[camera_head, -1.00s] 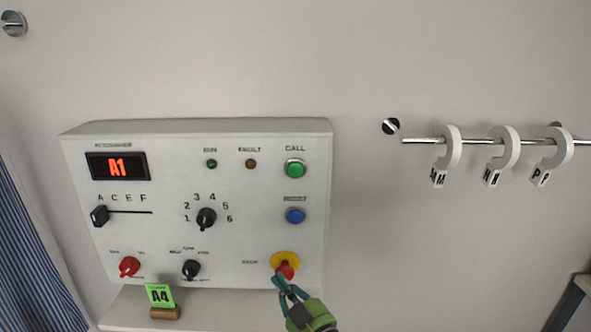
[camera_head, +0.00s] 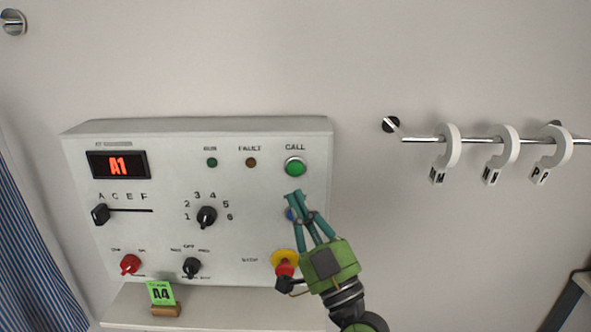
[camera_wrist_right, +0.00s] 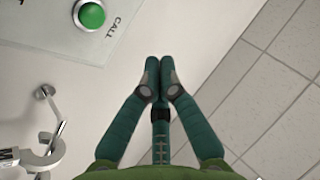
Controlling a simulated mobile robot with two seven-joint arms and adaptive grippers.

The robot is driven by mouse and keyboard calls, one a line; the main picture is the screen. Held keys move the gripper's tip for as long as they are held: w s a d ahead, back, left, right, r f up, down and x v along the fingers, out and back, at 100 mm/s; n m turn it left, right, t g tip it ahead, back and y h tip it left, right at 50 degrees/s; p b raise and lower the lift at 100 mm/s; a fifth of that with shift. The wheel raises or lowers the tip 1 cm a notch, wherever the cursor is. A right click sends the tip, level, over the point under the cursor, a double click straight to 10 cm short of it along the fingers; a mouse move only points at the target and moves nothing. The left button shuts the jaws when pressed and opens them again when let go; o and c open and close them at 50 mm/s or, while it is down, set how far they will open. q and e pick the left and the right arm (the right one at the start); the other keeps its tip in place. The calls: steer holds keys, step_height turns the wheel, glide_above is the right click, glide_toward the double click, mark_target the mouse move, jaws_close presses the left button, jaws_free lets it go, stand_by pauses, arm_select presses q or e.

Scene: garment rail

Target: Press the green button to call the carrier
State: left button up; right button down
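The green CALL button (camera_head: 295,167) is at the upper right of the white control panel (camera_head: 250,200). It also shows at the top left of the right wrist view (camera_wrist_right: 90,15). My right gripper (camera_head: 295,195) is just below the button in the head view, in front of the blue button (camera_head: 292,215), which it partly covers. In the right wrist view its fingertips (camera_wrist_right: 159,65) are together with nothing between them. The fingertips appear apart from the green button. My left gripper is not in view.
The panel display (camera_head: 117,165) reads A1. A red stop button with a yellow collar (camera_head: 284,260) sits beside my right gripper. A rail (camera_head: 475,140) with white lettered hooks is at the right. A green A4 card (camera_head: 161,293) stands on the ledge below the panel.

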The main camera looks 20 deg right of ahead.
mark_target(296, 168)
steer(key=shift+w, duration=0.1)
steer(key=w+d+b, duration=0.2)
steer(key=w+b, duration=0.1)
steer(key=w, duration=0.5)
steer(key=shift+d, duration=0.35)
steer(key=shift+w, duration=0.1)
steer(key=shift+w, duration=0.1)
stand_by(1.0)
steer(key=shift+w+d+b, duration=0.1)
steer(key=shift+w+b, duration=0.25)
